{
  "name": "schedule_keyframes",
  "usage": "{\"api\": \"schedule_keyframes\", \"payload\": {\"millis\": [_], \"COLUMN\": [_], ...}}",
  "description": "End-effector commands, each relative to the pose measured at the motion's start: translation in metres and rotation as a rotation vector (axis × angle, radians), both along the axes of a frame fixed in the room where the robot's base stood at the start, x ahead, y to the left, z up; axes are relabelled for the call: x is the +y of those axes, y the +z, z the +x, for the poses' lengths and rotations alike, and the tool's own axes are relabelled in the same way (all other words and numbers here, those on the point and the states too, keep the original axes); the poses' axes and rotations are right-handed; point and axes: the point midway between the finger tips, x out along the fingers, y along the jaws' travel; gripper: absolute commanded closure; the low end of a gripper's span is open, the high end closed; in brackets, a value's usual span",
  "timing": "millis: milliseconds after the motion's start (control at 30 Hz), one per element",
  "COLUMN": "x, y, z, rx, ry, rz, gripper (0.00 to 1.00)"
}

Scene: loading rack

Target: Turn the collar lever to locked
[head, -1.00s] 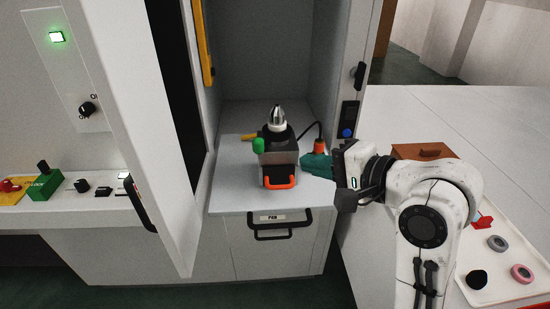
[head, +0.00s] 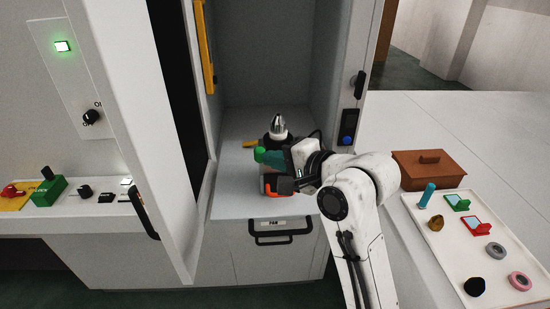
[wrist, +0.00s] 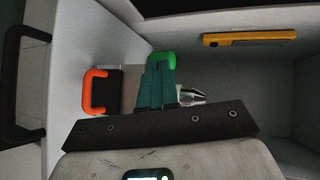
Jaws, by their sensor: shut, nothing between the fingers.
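The green knob (head: 260,153), apparently the end of the collar lever, is at the left side of the dark device in the cabinet. A shiny pointed metal tip (head: 279,125) stands on top of the device. My gripper's (head: 272,158) teal fingers are shut and empty, reaching left across the device's front to the knob. In the wrist view the fingertips (wrist: 158,66) overlap the green knob (wrist: 161,57); whether they touch it I cannot tell. The rest of the lever and much of the collar are hidden behind my gripper.
An orange handle (wrist: 95,92) is low on the device. A yellow piece (head: 250,143) lies behind the knob. Cabinet walls close in on both sides, with a black drawer handle (head: 280,237) below. The tray (head: 432,260) at right holds several small parts beside a brown box (head: 430,170).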

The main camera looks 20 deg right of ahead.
Motion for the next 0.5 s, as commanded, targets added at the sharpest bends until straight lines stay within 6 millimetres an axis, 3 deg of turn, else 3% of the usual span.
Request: {"api": "schedule_keyframes", "payload": {"millis": [500], "x": [0.017], "y": [0.002], "z": [0.008], "rx": [0.004], "ry": [-0.142], "rz": [-0.002], "gripper": [1.0]}}
